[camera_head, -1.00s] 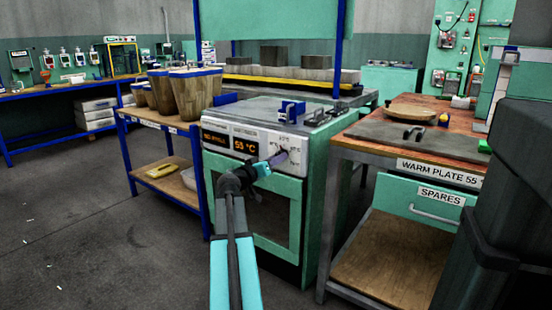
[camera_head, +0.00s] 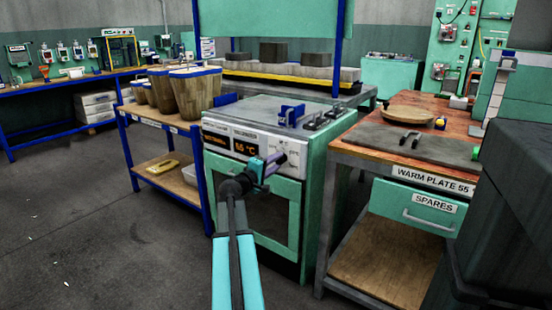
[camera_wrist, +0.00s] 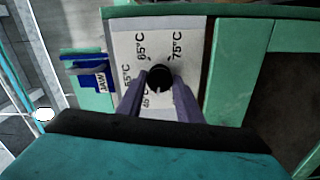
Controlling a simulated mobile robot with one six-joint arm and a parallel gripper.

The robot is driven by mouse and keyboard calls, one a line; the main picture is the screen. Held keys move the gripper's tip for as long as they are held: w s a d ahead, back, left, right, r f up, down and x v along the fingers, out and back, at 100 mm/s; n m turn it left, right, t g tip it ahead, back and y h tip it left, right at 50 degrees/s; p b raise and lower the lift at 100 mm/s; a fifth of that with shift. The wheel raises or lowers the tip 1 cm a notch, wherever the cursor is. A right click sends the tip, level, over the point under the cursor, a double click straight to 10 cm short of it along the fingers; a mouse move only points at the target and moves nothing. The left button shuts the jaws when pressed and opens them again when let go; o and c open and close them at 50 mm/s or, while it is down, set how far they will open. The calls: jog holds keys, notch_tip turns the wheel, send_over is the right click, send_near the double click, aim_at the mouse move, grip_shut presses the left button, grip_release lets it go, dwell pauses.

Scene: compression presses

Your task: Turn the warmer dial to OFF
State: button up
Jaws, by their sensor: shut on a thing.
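The warmer (camera_head: 262,213) is a green cabinet with a glass-fronted door and a pale control panel. An orange display on it reads about 55 °C. In the wrist view its dial (camera_wrist: 159,78) is a round black knob on a white plate. Labels 55°C, 65°C and 75°C show around it; another below is partly covered. I cannot make out an OFF mark or the pointer. My gripper (camera_head: 277,160) reaches the panel's right part, and its purple fingers are shut on the dial from both sides. In the head view they hide the dial.
A blue bracket (camera_wrist: 88,70) stands near the dial plate in the wrist view. A workbench (camera_head: 400,168) with a warm plate is close on the right. A shelf (camera_head: 162,122) with wooden buckets stands on the left. The floor at front left is clear.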

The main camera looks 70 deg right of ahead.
jog(key=shift+s+n+p, duration=0.1)
jog(key=shift+n+p, duration=3.05)
jog(key=shift+n, duration=0.85)
jog(key=o, duration=1)
jog(key=shift+o, duration=0.2)
jog(key=shift+a, duration=0.1)
jog(key=p+v, duration=0.2)
jog(key=v, duration=1.1)
jog(key=shift+a, duration=0.3)
